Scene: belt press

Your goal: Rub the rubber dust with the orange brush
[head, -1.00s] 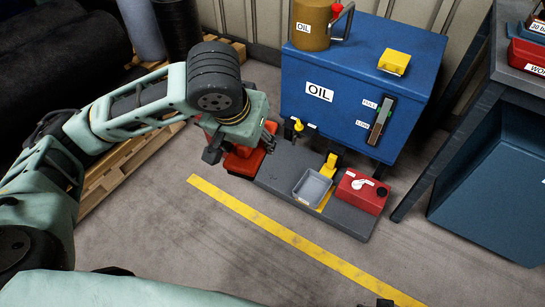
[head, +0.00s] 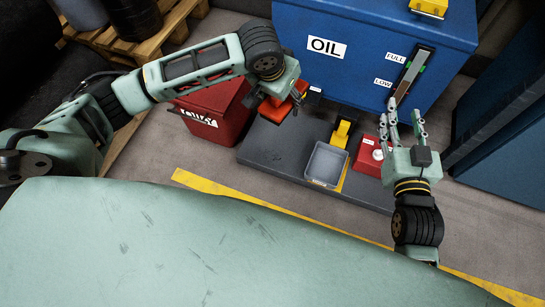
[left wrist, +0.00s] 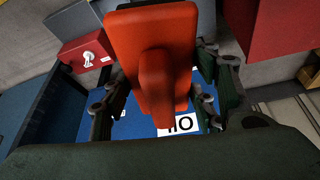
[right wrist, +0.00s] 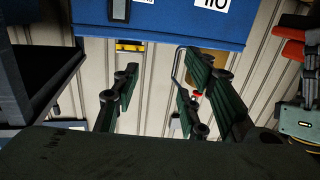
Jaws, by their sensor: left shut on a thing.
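The orange brush, an orange-red block with a raised handle, shows in the left wrist view (left wrist: 155,65) and the head view (head: 284,104). My left gripper (head: 289,103) is shut on it and holds it above the left part of the dark grey platform, beside the red bin. In the left wrist view its fingers lie on both sides of the brush. My right gripper (head: 406,118) is open and empty, with its fingers pointing toward the blue oil tank. I cannot make out any rubber dust in these views.
The blue oil tank (head: 345,75) stands behind the dark grey platform (head: 265,150). On the platform are a grey tray (head: 325,165), a yellow pedal-like part (head: 341,134) and a red box (head: 370,160). A red bin (head: 215,112) stands left. A yellow line crosses the floor.

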